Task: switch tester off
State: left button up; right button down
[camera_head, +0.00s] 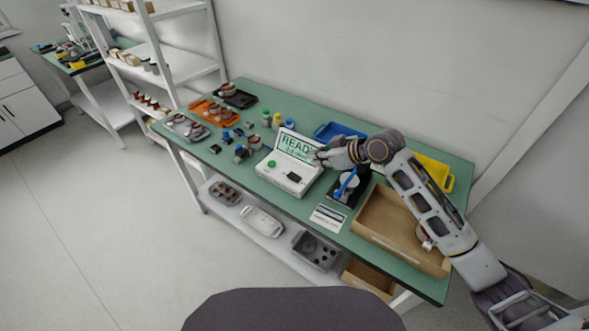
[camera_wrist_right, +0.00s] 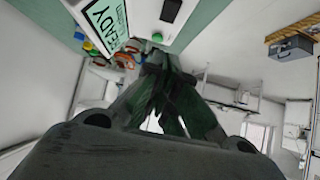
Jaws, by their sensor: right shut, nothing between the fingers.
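The white tester (camera_head: 283,177) stands on the green bench, and its lit screen (camera_head: 297,147) reads READY. A green button (camera_head: 271,163) and a black switch (camera_head: 294,177) are on its sloped front panel. In the right wrist view the screen (camera_wrist_right: 106,20), the black switch (camera_wrist_right: 171,9) and the green button (camera_wrist_right: 157,37) show upside down or sideways beyond the fingers. My right gripper (camera_head: 317,156) is shut and empty, at the right edge of the screen above the panel; contact cannot be told. Its fingers also show in the right wrist view (camera_wrist_right: 158,62). My left gripper is out of view.
Right of the tester are a black stand with a blue part (camera_head: 347,184), a white card (camera_head: 328,217) and a wooden tray (camera_head: 385,235). Blue (camera_head: 335,131) and yellow (camera_head: 441,174) bins stand behind. Bottles (camera_head: 277,120), small parts and trays of stators (camera_head: 208,111) lie to the left.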

jog(key=shift+w+a+f, duration=0.1)
jog(key=p, duration=0.1)
send_over(294, 176)
jog(key=f, duration=0.6)
jog(key=shift+s+f, duration=0.15)
jog(key=shift+s, duration=0.05)
jog(key=shift+w+f, duration=0.1)
jog(key=shift+f, duration=1.75)
jog(key=shift+p, duration=0.3)
